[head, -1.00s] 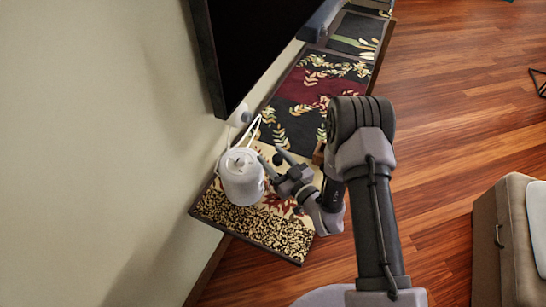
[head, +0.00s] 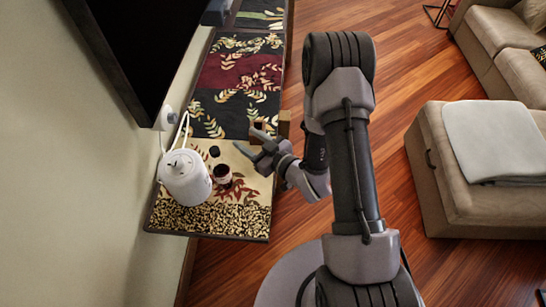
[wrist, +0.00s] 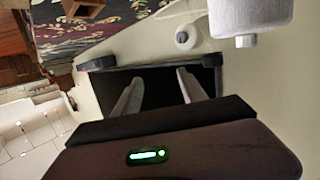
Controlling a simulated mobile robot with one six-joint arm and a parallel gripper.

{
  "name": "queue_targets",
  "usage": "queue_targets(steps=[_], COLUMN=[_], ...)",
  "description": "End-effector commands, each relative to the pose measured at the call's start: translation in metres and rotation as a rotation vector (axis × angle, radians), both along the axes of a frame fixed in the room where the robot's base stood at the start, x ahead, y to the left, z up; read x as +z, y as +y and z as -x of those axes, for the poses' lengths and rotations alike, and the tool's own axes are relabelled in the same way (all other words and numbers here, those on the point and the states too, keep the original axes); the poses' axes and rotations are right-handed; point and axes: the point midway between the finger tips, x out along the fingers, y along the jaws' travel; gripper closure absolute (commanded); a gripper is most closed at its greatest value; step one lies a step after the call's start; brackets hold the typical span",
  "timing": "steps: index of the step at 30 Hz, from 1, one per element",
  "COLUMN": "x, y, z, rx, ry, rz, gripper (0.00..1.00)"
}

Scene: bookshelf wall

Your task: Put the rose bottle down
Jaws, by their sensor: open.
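A small dark bottle with a pale pinkish label (head: 222,174), which looks like the rose bottle, stands on the patterned shelf top just right of the white kettle. My gripper (head: 247,140) is open and empty, up and to the right of the bottle in the head view and apart from it. In the wrist view its two fingers (wrist: 157,92) are spread with nothing between them. The bottle cannot be made out in the wrist view.
The white kettle (head: 185,178) stands close left of the bottle. A small dark object (head: 214,151) lies just behind it. A brown wooden box (head: 284,123) is at the shelf's right edge. A black screen (head: 140,45) overhangs the left side. The front of the shelf is clear.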

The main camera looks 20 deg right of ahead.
Motion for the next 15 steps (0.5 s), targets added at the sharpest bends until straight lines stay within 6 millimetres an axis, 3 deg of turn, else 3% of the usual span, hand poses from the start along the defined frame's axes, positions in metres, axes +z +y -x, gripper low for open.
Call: queue_targets(steps=[1, 3, 5, 7, 9, 11, 15], x=[0.031, 0.07, 0.106, 0.15, 0.188, 0.212, 0.242], y=[-0.018, -0.047, -0.069, -0.089, -0.098, -0.094, -0.063], z=[-0.025, -0.044, -0.045, -0.025, 0.014, 0.059, 0.167], rx=[-0.079, -0.216, -0.333, -0.462, -0.57, -0.631, -0.663], ry=[0.033, 0.126, 0.213, 0.326, 0.452, 0.568, 0.812], rz=[0.05, 0.103, 0.125, 0.117, 0.073, 0.014, -0.136], gripper=[0.51, 0.51, 0.51, 0.51, 0.51, 0.51, 0.51])
